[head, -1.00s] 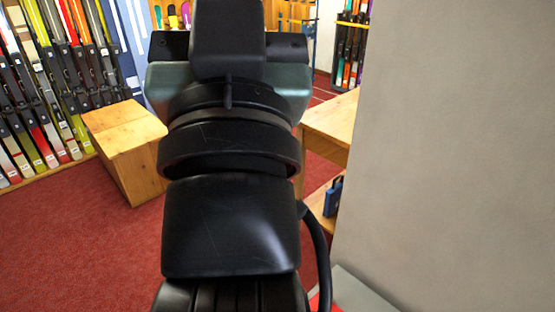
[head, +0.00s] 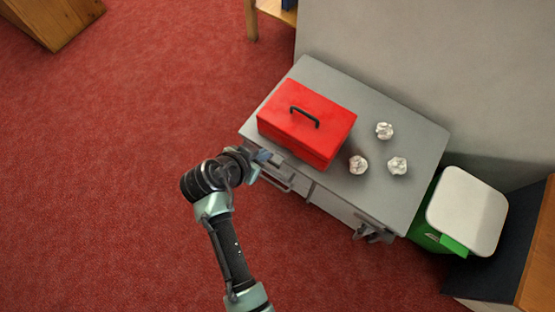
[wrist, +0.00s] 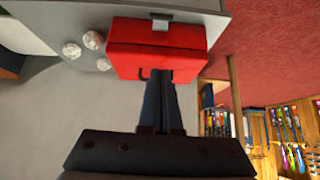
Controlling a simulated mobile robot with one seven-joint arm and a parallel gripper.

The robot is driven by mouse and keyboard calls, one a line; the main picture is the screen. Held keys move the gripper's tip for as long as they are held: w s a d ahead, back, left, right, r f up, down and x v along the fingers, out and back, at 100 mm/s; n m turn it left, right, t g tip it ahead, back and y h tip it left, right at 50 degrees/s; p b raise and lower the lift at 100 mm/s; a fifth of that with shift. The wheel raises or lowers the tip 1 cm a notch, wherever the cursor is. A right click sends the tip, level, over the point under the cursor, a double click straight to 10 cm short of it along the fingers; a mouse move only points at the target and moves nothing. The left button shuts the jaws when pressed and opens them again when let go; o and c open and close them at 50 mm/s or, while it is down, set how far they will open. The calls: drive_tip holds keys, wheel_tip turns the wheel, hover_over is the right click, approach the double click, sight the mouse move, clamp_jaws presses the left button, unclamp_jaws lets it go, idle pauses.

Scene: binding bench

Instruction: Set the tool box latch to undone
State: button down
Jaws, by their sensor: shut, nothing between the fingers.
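The red tool box (head: 308,120) lies closed on a grey cabinet (head: 400,213), with a black handle on its lid. It also shows in the wrist view (wrist: 130,38). A small grey latch (wrist: 160,24) sits on one red face in the wrist view; I cannot tell whether it is fastened. In the head view I cannot make the latch out. My gripper (head: 266,157) is beside the box's near side, over the cabinet's front edge. In the wrist view its fingers (wrist: 160,80) are together and empty, pointing toward the box, apart from the latch in the picture.
Three crumpled paper balls (head: 384,130) lie on the cabinet to the right of the box. A green bin (head: 425,232) with a white lid (head: 468,210) stands at the right. A wall rises behind the cabinet. Open red carpet (head: 110,180) lies at the left.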

drive_tip(key=w+d+f+b, duration=0.1)
drive_tip(key=f, duration=0.2)
drive_tip(key=w+d+f+b, duration=0.1)
drive_tip(key=f+b, duration=0.1)
drive_tip(key=f, duration=0.2)
drive_tip(key=w+d+f+b, duration=0.1)
drive_tip(key=f+b, duration=0.1)
drive_tip(key=f, duration=0.1)
drive_tip(key=shift+w+f, duration=0.2)
drive_tip(key=shift+w, duration=0.15)
drive_tip(key=shift+s+a+f, duration=0.3)
drive_tip(key=shift+s+f, duration=0.05)
drive_tip(key=shift+f, duration=0.05)
drive_tip(key=shift+s+a+f+b, duration=0.4)
drive_tip(key=shift+s+f, duration=0.2)
drive_tip(key=shift+f, duration=0.15)
